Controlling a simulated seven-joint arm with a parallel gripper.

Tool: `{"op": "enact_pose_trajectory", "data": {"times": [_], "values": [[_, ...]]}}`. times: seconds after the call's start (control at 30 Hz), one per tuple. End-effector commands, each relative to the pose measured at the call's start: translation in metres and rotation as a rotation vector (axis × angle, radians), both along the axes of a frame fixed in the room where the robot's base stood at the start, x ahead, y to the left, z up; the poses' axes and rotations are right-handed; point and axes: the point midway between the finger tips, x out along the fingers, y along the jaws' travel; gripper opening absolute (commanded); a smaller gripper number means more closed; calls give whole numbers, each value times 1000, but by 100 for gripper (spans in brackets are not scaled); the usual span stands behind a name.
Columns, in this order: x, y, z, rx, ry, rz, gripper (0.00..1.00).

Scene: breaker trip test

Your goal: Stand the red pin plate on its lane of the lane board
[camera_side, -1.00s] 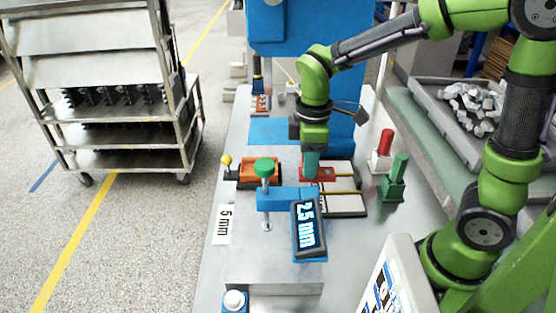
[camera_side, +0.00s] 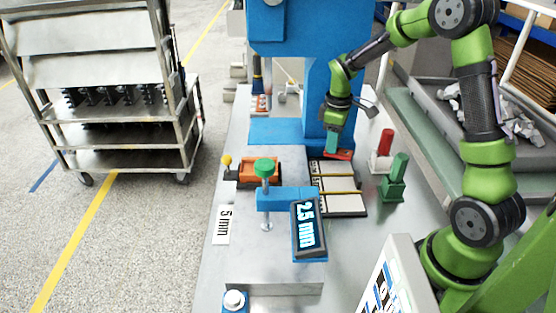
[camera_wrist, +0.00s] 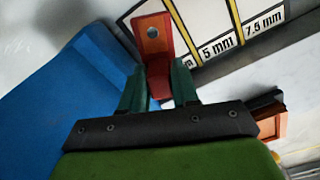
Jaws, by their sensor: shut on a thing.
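The red pin plate (camera_side: 341,155) is held in my gripper (camera_side: 332,146), over the far end of the lane board in the side view. In the wrist view the red plate (camera_wrist: 153,38) shows a flat part with a round hole, and its near part is between my teal fingertips (camera_wrist: 159,82). The lane board (camera_side: 340,203) is pale with yellow divider lines. In the wrist view the lane board (camera_wrist: 218,15) shows lanes labelled 5 mm and 7.5 mm; the plate overlaps a lane left of the 5 mm one. I cannot tell whether the plate touches the board.
An orange fixture (camera_side: 262,172) stands left of the board. A blue gauge (camera_side: 309,228) reading 2.5 mm is in front. A red-topped peg (camera_side: 385,145) and a green block (camera_side: 394,182) stand close on the right. The blue press column (camera_side: 317,95) rises behind.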

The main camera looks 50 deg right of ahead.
Motion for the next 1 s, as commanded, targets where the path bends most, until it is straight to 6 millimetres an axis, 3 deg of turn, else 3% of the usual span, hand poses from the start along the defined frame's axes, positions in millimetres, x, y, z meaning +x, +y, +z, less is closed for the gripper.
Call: {"op": "enact_pose_trajectory", "data": {"times": [0.33, 0.77, 0.8, 0.93, 1.0], "values": [[0, 0, -41, 1, 1, 0, 0], [0, 0, -47, -1, -1, 0, 0], [0, 0, -47, -1, -1, -1, 36], [0, 0, -47, -1, -1, -1, 55], [0, 1, -47, 0, -1, -1, 55]]}}
